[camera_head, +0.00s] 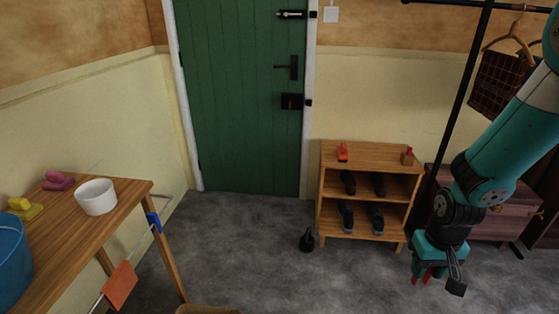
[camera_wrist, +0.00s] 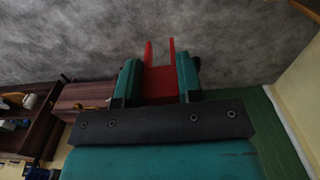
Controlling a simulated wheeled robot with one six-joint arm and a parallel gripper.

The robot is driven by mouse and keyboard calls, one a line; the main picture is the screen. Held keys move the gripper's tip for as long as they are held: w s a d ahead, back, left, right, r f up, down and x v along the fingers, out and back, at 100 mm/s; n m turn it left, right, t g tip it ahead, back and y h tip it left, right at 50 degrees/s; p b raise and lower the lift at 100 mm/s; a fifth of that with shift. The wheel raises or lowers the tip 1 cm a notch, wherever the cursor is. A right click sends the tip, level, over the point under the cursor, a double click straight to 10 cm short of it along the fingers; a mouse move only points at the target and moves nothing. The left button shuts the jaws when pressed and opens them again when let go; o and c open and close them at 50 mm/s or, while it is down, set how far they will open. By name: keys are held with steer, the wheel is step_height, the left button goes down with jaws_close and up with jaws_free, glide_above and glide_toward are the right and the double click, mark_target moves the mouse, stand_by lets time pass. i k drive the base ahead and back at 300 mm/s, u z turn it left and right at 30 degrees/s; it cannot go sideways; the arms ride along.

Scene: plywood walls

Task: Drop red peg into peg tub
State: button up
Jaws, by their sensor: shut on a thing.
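My gripper (camera_head: 430,270) hangs low at the right in the head view, over the floor in front of the dresser. It is shut on the red peg (camera_wrist: 160,85), which shows between the two teal fingers in the wrist view with its two prongs pointing away from the palm. In the head view only small red tips of the peg show below the fingers. A white round tub (camera_head: 96,203), likely the peg tub, stands on the wooden table (camera_head: 75,235) at the left, far from my gripper. Its inside is mostly hidden.
A blue peg (camera_head: 153,222) and orange cloth (camera_head: 119,285) are on a rail by the table. A shoe shelf (camera_head: 368,190), black rack and dresser stand right. A dark object (camera_head: 307,240) lies on open floor.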

mark_target(107, 203)
steer(key=z, duration=0.3)
steer(key=i, duration=2.55)
steer(key=u, duration=2.6)
